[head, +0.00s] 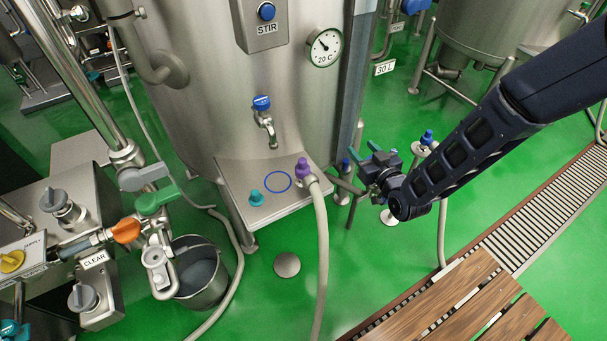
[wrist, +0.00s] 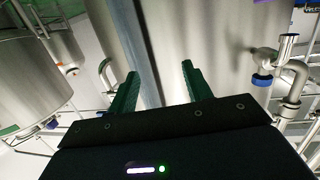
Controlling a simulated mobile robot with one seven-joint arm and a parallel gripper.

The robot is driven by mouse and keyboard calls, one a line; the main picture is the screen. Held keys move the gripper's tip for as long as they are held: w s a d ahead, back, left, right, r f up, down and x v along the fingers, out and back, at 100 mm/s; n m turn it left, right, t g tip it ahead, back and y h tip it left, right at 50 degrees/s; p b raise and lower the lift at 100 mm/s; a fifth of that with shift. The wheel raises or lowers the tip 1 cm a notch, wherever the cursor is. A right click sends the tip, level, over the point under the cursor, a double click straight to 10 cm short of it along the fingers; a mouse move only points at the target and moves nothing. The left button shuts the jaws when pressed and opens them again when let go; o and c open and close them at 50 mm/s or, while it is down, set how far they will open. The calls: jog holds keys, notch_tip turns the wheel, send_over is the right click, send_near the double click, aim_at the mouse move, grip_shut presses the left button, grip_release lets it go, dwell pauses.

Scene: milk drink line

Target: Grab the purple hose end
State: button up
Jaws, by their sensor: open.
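The purple hose end (head: 304,171) stands on a steel shelf (head: 237,206) at the front of a large steel tank. A grey hose (head: 322,235) hangs from it over the shelf's front edge to the floor. My gripper (head: 368,161) is to the right of the purple hose end and apart from it. Its green fingers are open and empty. In the wrist view my gripper (wrist: 157,85) faces the tank's steel wall and pipes. A small purple patch shows at the top edge there, too cut off to identify.
A blue-handled tap (head: 263,118) juts from the tank above the shelf. A teal fitting (head: 256,197) and a blue ring (head: 277,181) are on the shelf. A blue-topped stand (head: 426,138) is beside my arm. A bucket (head: 203,275) and valves are at left, a wooden bench (head: 470,310) at lower right.

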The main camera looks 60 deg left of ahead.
jog(key=n+g+y, duration=0.2)
send_near(305, 166)
jog(key=a, duration=0.6)
jog(key=shift+w+r, duration=0.15)
jog(key=shift+w, duration=0.1)
jog(key=shift+s+a, duration=0.1)
jog(key=shift+a, duration=1.15)
jog(key=shift+s+a, duration=0.15)
jog(key=shift+a, duration=1.15)
jog(key=shift+c, duration=0.2)
grip_shut()
